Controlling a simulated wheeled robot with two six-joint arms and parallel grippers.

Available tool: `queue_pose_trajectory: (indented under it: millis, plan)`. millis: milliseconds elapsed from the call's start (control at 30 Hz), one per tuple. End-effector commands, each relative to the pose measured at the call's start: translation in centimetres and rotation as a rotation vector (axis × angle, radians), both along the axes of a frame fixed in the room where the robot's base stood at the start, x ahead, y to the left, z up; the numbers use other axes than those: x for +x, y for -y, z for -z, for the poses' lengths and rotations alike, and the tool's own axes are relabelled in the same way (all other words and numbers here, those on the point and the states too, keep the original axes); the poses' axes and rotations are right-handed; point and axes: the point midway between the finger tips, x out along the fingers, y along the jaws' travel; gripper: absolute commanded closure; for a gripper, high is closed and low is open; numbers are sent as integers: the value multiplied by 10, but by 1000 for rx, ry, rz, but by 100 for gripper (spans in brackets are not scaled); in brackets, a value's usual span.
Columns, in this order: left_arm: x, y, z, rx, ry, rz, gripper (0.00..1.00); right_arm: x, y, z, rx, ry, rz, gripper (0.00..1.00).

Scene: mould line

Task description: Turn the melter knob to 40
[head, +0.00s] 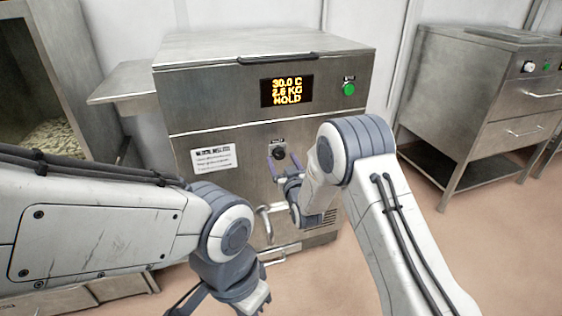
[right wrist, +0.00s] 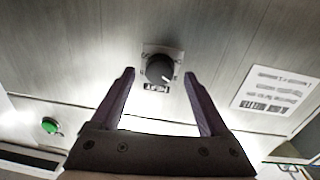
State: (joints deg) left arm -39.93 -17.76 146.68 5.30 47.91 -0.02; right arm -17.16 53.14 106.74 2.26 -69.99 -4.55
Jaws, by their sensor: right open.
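The melter (head: 215,100) is a steel cabinet whose display (head: 287,91) reads 30.0 C, 2.5 KG, HOLD. Its black knob (head: 279,153) sits on a small light plate on the front. The knob also shows in the right wrist view (right wrist: 159,68), which is upside down; its white pointer mark points to the lower right there. My right gripper (head: 282,168) is open in front of the knob, its purple fingers spread to either side; the right wrist view shows them too (right wrist: 160,74). Contact cannot be told. My left gripper (head: 222,304) is low at the bottom edge, partly cut off.
A green button (head: 348,89) is right of the display, and a white label (head: 214,159) is left of the knob. A door handle (head: 265,224) is below. A steel cabinet (head: 480,100) stands at right, an open bin of pale pieces (head: 50,138) at left. Floor shows between.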

Motion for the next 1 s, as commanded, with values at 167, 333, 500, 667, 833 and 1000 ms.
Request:
queue_pose_trajectory:
  millis: [167, 333, 500, 667, 833, 1000]
  plan:
    - [0, 0, 4, 0, 0, 0, 100, 15, -4, 1, 0, -1, 0, 21]
    - [0, 0, 5, 0, 0, 0, 100, 18, -5, 1, -1, -3, 0, 21]
    - [0, 0, 4, 0, 0, 0, 100, 18, -5, 0, -1, -3, 0, 25]
    - [0, 0, 4, 0, 0, 0, 100, 18, -5, 0, -1, -2, 0, 86]
    - [0, 0, 4, 0, 0, 0, 100, 18, -5, 0, 1, -2, 0, 100]
    - [0, 0, 5, 0, 0, 0, 100, 18, -5, 0, 28, -11, 0, 100]
